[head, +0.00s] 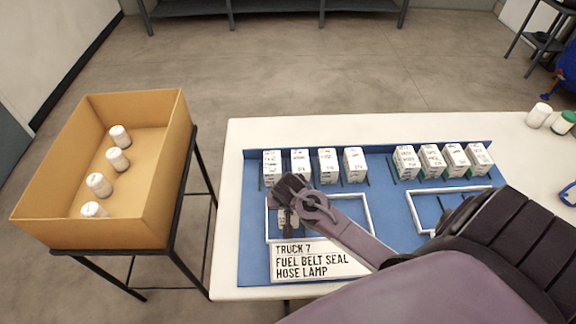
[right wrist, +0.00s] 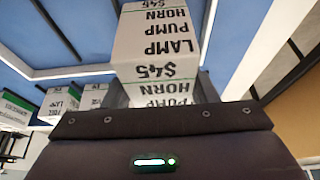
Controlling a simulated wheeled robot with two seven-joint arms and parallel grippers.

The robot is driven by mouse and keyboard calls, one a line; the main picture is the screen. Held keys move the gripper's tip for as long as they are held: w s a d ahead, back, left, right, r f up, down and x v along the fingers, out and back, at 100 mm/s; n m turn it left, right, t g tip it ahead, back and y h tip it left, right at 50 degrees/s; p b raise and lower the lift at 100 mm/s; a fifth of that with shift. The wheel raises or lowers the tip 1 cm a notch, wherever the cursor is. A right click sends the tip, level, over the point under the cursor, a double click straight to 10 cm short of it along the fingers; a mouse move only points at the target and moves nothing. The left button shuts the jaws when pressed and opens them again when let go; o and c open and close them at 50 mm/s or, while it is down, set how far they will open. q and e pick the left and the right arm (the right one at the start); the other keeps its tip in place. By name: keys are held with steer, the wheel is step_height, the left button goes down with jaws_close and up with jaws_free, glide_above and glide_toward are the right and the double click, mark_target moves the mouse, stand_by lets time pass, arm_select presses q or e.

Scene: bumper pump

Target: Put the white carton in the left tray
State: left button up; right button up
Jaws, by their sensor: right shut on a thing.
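My right gripper (head: 287,207) is over the left part of the left tray (head: 367,213), a white-rimmed rectangle on the blue board. It is shut on a white carton (head: 284,227), mostly hidden below the fingers in the head view. In the right wrist view the carton (right wrist: 155,42) sits between the jaws (right wrist: 155,92), printed with HORN, PUMP, LAMP and $45 and a green stripe. Whether the carton touches the tray floor is unclear. My left gripper is not in view.
Several similar cartons (head: 353,165) stand along the back of the blue board (head: 255,240), in two groups. A TRUCK 7 sign (head: 318,262) lies in front of the left tray. The right tray (head: 412,210) is partly behind my arm. An orange bin (head: 95,235) holds several white bottles.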

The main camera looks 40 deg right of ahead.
steer(key=shift+f, duration=1.95)
steer(key=shift+f, duration=0.1)
steer(key=o, duration=1.2)
steer(key=shift+c, duration=0.2)
steer(key=v, duration=1.2)
steer(key=shift+b, duration=0.4)
steer(key=shift+s, duration=0.1)
